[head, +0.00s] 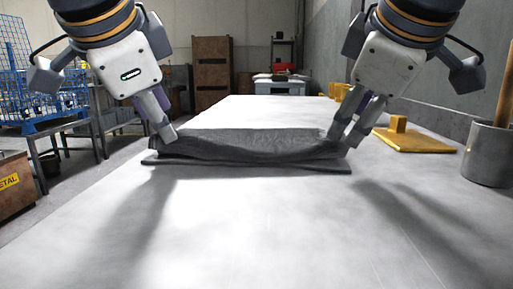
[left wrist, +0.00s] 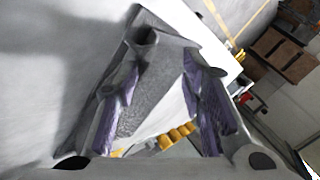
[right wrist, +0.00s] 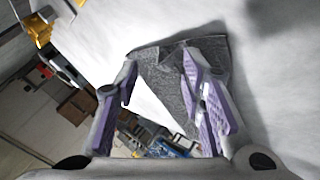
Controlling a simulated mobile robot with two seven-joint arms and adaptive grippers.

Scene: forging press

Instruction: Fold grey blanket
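The grey blanket (head: 250,146) lies folded in a long, low strip across the pale table, its upper layer sagging in the middle over a flatter layer. My left gripper (head: 165,133) is at its left end and my right gripper (head: 344,137) at its right end. In the left wrist view the fingers stand apart, with blanket fabric (left wrist: 150,98) between and beyond them. In the right wrist view the fingers are also apart, and the blanket (right wrist: 165,75) shows between and behind them. The exact fingertip contact is hard to see.
The table (head: 240,230) is clear in front of and behind the blanket. A yellow block on a plate (head: 410,140) lies to the right, and a grey pot (head: 488,155) with a wooden handle stands nearer. A blue wire crate (head: 45,90) stands off the table at left.

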